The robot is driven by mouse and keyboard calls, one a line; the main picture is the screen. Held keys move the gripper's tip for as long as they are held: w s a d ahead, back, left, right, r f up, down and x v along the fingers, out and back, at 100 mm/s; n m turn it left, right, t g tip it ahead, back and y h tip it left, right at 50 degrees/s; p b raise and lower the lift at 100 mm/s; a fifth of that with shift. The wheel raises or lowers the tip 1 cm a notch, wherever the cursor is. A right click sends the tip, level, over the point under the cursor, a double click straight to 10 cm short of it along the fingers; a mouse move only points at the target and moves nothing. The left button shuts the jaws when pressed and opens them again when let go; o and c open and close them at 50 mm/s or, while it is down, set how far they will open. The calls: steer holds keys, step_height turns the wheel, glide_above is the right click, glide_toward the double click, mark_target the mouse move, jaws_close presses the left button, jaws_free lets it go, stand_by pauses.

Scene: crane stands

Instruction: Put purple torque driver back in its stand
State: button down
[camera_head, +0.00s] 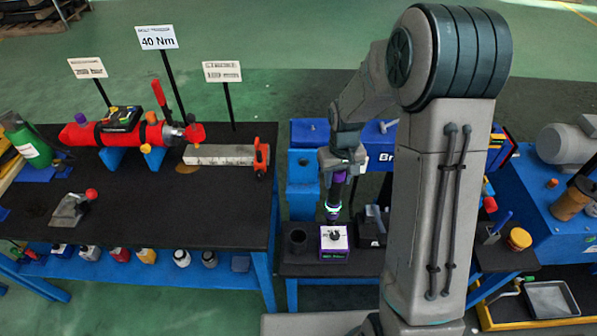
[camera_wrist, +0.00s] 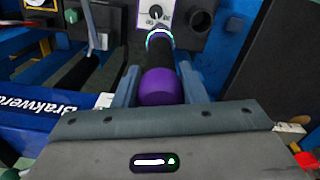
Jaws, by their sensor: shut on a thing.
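The purple torque driver (camera_head: 333,200) hangs roughly upright in my gripper (camera_head: 338,166), its lower end with a lit ring just above a small purple box with a white dial top (camera_head: 334,243). In the wrist view my gripper (camera_wrist: 157,88) is shut on the driver, whose purple rounded end (camera_wrist: 160,87) faces the camera. The white dial top (camera_wrist: 155,14) shows past the lit ring. I cannot tell whether the driver's tip touches the box.
A black block with tools (camera_head: 371,232) stands right of the purple box. Blue cases (camera_head: 303,170) stand behind. The bench at left (camera_head: 140,213) holds a red cylinder tool (camera_head: 110,133) and a metal bar (camera_head: 220,154). My arm hides part of the right side.

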steer(key=s+a+r+n+p, duration=0.1)
steer(key=a+r+n+p, duration=0.1)
steer(key=a+n, duration=0.6)
steer(key=shift+s+a+r, duration=0.4)
steer(key=shift+a, duration=0.85)
steer(key=shift+f+b, duration=2.5)
steer(key=shift+f, duration=0.4)
steer(key=shift+s+m+b, duration=0.1)
steer(key=shift+m+b, duration=0.25)
steer(key=shift+m, duration=0.65)
steer(key=shift+f, duration=0.1)
